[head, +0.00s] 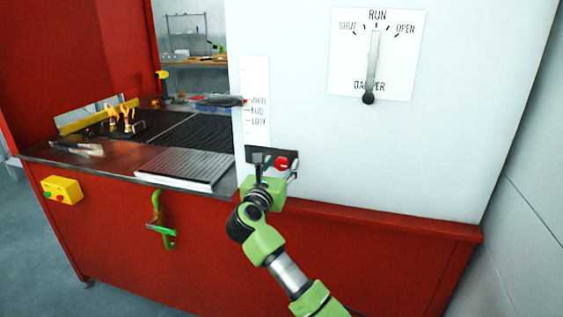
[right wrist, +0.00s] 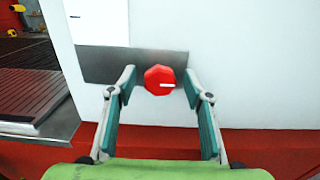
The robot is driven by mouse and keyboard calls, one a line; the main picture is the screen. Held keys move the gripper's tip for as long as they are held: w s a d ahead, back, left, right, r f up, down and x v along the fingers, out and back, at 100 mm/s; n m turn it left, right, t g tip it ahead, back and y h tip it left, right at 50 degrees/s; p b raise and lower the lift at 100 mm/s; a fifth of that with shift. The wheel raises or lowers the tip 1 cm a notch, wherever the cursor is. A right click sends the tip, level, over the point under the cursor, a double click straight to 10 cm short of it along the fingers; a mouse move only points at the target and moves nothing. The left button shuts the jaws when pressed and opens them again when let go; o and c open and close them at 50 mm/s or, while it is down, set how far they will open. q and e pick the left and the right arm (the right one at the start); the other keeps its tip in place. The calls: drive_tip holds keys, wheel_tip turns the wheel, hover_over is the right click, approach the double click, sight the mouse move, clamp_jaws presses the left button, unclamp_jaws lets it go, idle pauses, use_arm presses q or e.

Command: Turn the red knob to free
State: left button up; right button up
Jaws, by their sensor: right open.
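The red knob (head: 281,163) sits on a dark plate (head: 255,153) low on the white panel in the head view. In the right wrist view the knob (right wrist: 159,80) is a red, many-sided disc with a white mark pointing to the right. My right gripper (right wrist: 160,88) is open, with one finger on each side of the knob and gaps to both. I cannot tell how far the fingertips are from the plate. In the head view my right gripper (head: 275,164) partly covers the plate. Any lettering on the plate is unreadable. My left gripper is not in view.
A damper lever (head: 372,65) hangs on its plate higher on the white panel. A mesh belt (head: 190,135) with tools lies to the left. A yellow button box (head: 62,190) and a green-handled tool (head: 161,222) are on the red front.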

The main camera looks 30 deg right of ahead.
drive_tip(key=shift+w+d, duration=0.35)
drive_tip(key=shift+d, duration=0.15)
drive_tip(key=c, duration=1.1)
